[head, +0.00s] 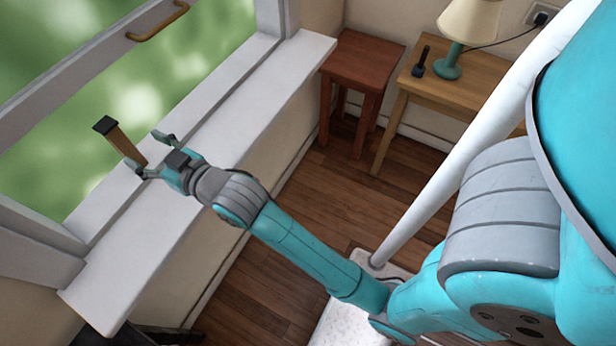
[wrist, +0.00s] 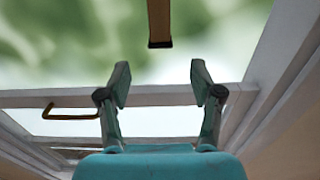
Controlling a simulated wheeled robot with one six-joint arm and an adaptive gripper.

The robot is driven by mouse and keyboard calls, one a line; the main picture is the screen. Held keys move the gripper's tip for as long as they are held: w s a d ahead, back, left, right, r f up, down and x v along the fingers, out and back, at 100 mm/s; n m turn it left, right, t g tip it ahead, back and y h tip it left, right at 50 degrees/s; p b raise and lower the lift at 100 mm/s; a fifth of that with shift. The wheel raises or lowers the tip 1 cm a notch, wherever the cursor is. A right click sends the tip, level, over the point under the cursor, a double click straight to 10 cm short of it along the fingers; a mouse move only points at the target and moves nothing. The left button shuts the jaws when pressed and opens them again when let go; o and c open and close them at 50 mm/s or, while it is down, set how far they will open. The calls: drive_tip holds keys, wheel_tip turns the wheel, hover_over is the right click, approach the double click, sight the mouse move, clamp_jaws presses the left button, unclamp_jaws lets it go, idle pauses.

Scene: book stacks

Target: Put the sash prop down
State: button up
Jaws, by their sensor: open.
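The sash prop (head: 122,143) is a wooden stick with a dark cap, leaning up and left in the head view by the open window. In the wrist view the prop (wrist: 159,20) comes down from the top edge, and its dark end shows beyond my fingertips, centred between them. My gripper (head: 150,152) is open over the window sill (head: 190,170). In the wrist view both fingers of my gripper (wrist: 160,82) stand apart with nothing between them. In the head view the prop's lower end is beside the nearer finger; I cannot tell whether they touch.
The window sash (head: 90,60) has a brass handle (head: 158,22), seen also in the wrist view (wrist: 70,112). A red-brown stool (head: 362,60) stands past the sill's far end. A wooden table (head: 485,85) holds a lamp (head: 468,25) and a small dark object (head: 421,65). The sill looks clear.

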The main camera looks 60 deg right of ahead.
drive_tip(key=s+f+g, duration=0.1)
drive_tip(key=s+f, duration=0.4)
drive_tip(key=s, duration=0.5)
drive_tip(key=s+f, duration=0.5)
drive_tip(key=s, duration=0.5)
drive_tip(key=s+f+g, duration=0.1)
drive_tip(key=s+f, duration=0.4)
drive_tip(key=s, duration=0.5)
drive_tip(key=s+r+g, duration=0.1)
drive_tip(key=s+r, duration=0.1)
drive_tip(key=s, duration=0.9)
drive_tip(key=shift+s+r, duration=0.25)
drive_tip(key=shift+s, duration=0.1)
